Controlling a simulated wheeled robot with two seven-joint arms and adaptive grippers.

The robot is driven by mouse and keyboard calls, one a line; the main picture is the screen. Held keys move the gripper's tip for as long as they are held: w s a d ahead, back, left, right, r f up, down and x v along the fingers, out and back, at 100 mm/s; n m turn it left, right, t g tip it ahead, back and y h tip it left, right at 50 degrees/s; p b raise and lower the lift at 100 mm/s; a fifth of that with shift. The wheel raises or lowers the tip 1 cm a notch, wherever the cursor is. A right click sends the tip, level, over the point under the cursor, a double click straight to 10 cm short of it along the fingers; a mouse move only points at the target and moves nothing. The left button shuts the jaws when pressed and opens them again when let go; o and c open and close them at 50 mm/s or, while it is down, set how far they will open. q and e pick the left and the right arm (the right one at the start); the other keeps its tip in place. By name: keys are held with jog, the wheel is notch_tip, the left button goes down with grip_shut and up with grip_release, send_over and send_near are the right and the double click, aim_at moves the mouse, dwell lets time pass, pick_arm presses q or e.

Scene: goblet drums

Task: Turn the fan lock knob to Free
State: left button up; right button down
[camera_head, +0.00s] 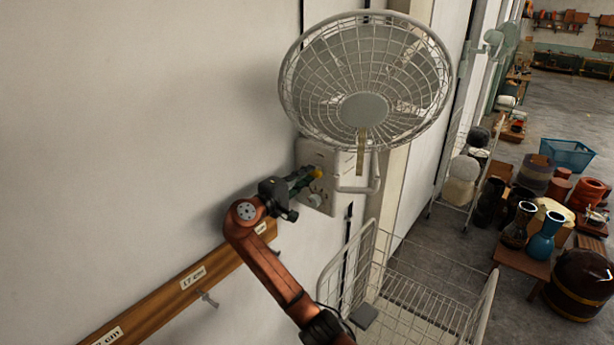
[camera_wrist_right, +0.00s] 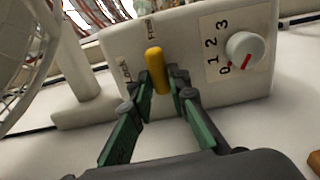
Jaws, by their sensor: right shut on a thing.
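The fan lock knob (camera_wrist_right: 157,70) is a yellow lever on the white fan control box (camera_wrist_right: 120,45). In the right wrist view it stands nearly upright, and its upper end points towards the word FREE; the word LOCK is to its left. My right gripper (camera_wrist_right: 162,84) is shut on the knob, with a green-padded finger on each side. In the head view the right gripper (camera_head: 306,178) reaches the box under the fan (camera_head: 365,75), and a bit of yellow knob shows at its tips. My left gripper is not in view.
A white speed dial (camera_wrist_right: 244,49) marked 0 to 3 is right of the knob, its red mark near 0. A wooden rail (camera_head: 160,292) with a hook runs along the wall. A wire cart (camera_head: 430,295) stands below the fan. Drums and vases (camera_head: 540,240) stand at the right.

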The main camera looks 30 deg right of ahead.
jog(key=c, duration=1.8)
grip_release()
jog(key=shift+c, duration=0.2)
jog(key=shift+a, duration=0.1)
jog(key=v, duration=1.2)
jog(key=shift+f, duration=0.1)
